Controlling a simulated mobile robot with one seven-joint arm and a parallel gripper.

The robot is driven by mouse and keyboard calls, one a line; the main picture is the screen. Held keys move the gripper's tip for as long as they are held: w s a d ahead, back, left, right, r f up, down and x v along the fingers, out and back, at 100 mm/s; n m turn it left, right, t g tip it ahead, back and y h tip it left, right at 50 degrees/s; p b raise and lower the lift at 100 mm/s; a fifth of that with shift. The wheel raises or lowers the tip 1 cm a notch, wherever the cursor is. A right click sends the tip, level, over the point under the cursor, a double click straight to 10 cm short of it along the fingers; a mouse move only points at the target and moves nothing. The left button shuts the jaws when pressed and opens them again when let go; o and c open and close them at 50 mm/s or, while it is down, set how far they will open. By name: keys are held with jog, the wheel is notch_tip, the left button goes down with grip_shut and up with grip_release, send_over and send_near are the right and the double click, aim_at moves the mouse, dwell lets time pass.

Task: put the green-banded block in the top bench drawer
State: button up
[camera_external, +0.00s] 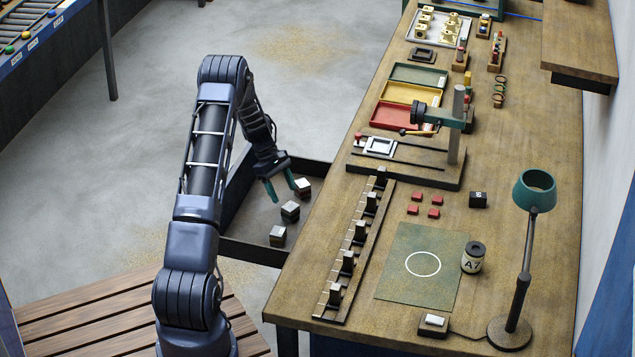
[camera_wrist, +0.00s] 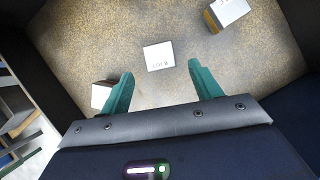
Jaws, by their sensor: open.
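An open drawer (camera_external: 252,251) stands out from the left side of the bench. Several small dark blocks with pale tops lie in it: one near the back (camera_external: 302,187), one in the middle (camera_external: 290,211) and one nearer the front (camera_external: 278,236). No green band can be made out on any of them. My gripper (camera_external: 281,188) is open and empty over the drawer, fingers pointing down. In the wrist view, a pale-topped block (camera_wrist: 158,56) lies just beyond the gap between my fingertips (camera_wrist: 164,84). Another (camera_wrist: 228,13) is at upper right, and one (camera_wrist: 102,95) is beside the left finger.
The bench (camera_external: 540,150) holds a slotted rack of blocks (camera_external: 347,263), a green mat (camera_external: 395,285), a lamp (camera_external: 535,190), a clamp stand (camera_external: 460,130) and coloured trays (camera_external: 405,118). The drawer walls and bench edge lie close around my gripper.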

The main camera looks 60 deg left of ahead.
jog(key=w+v, duration=0.1)
jog(key=v, duration=0.4)
jog(key=w+d+r+m+y, duration=0.3)
jog(key=d+r+m, duration=0.5)
jog(key=d+r, duration=1.85)
jog(key=s+d+r+m, duration=0.3)
jog(key=s+d+r, duration=0.15)
jog(key=d, duration=0.35)
jog(key=s+d+r+m+y, duration=0.1)
jog(key=s+d+r+m, duration=0.1)
jog(key=s+d+r, duration=0.35)
jog(key=s+d+r+m, duration=0.3)
jog(key=d+r, duration=0.2)
jog(key=d, duration=0.4)
jog(key=s+d+m+t, duration=0.1)
jog(key=s+d+m, duration=0.2)
jog(key=s+d, duration=0.2)
jog(key=s+d+m+t+y, duration=0.1)
jog(key=s+d+m, duration=0.2)
jog(key=s, duration=0.9)
jog(key=shift+d+t, duration=0.3)
jog(key=shift+d, duration=0.6)
jog(key=shift+f, duration=0.1)
